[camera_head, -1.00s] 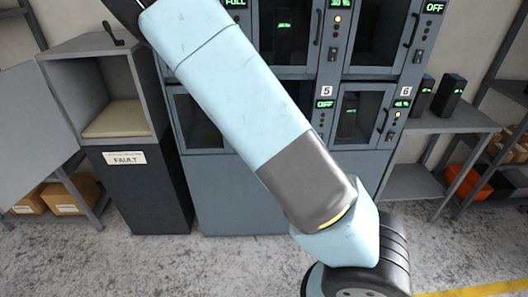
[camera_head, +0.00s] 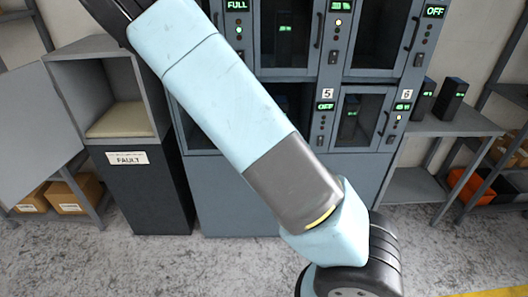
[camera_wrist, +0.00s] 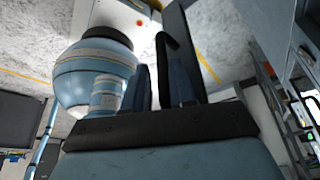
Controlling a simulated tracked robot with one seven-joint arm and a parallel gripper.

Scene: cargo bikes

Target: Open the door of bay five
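The number 5 plate (camera_head: 327,93) and a green OFF display (camera_head: 326,106) sit on the panel at the right of the bay five door (camera_head: 292,97). That door looks closed; my arm crosses in front of it and hides most of it, and its handle cannot be made out. In the wrist view my gripper (camera_wrist: 160,85) shows two dark fingers with a gap between them. The gripper is not clearly visible in the head view and the bay five door cannot be identified in the wrist view.
The bay six door (camera_head: 360,118) is right of bay five. An open-fronted FAULT cabinet (camera_head: 127,158) with its door swung left stands at the left. A grey shelf (camera_head: 455,122) with black units is at the right. The floor before the lockers is clear.

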